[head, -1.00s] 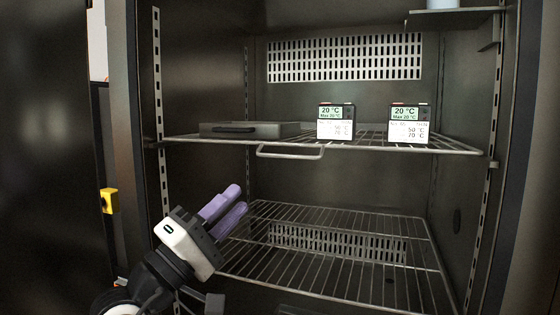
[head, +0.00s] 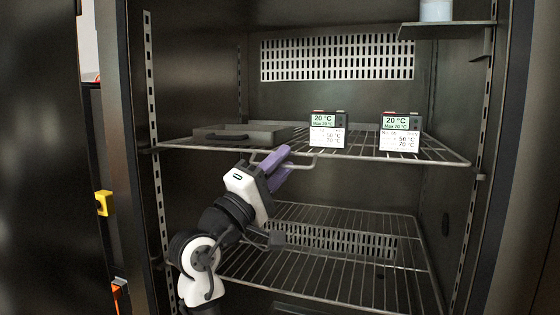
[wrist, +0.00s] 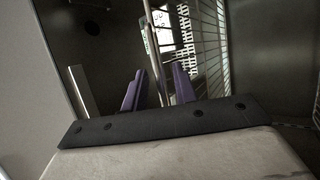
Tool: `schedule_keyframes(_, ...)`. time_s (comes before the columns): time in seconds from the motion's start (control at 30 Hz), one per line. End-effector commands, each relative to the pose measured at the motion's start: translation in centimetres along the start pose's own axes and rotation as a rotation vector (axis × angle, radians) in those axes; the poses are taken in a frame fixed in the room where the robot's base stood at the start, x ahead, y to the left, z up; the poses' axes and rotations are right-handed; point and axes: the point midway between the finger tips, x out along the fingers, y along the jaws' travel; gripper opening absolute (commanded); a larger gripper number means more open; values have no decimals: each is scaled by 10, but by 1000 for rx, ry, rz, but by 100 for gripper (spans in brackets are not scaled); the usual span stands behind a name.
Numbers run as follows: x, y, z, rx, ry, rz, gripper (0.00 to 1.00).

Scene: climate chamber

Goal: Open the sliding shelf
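The sliding shelf (head: 437,159) is the upper wire rack inside the chamber, with a looped wire handle (head: 312,164) on its front edge. My gripper (head: 280,163) has purple fingers and is raised at the left part of this handle, partly covering it. In the wrist view my gripper (wrist: 157,88) is open, its two fingers apart. A thin metal bar (wrist: 150,45), likely the handle, runs in line with the gap between them. I cannot tell whether either finger touches it.
A grey tray (head: 222,135) and two temperature displays, one left (head: 327,130) and one right (head: 400,134), stand on the shelf. A lower wire rack (head: 340,268) is empty. A small bracket shelf (head: 450,29) holds a pale container (head: 436,10) at upper right.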

Motion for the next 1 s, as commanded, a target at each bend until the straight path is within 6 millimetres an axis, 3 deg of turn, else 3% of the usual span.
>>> schedule_keyframes(0.27, 1, 0, 0, 0, 0, 1, 27)
schedule_keyframes(0.5, 1, 0, 0, 1, 0, 1, 0)
schedule_keyframes(1.0, 0, 1, 0, 1, 1, 2, 0)
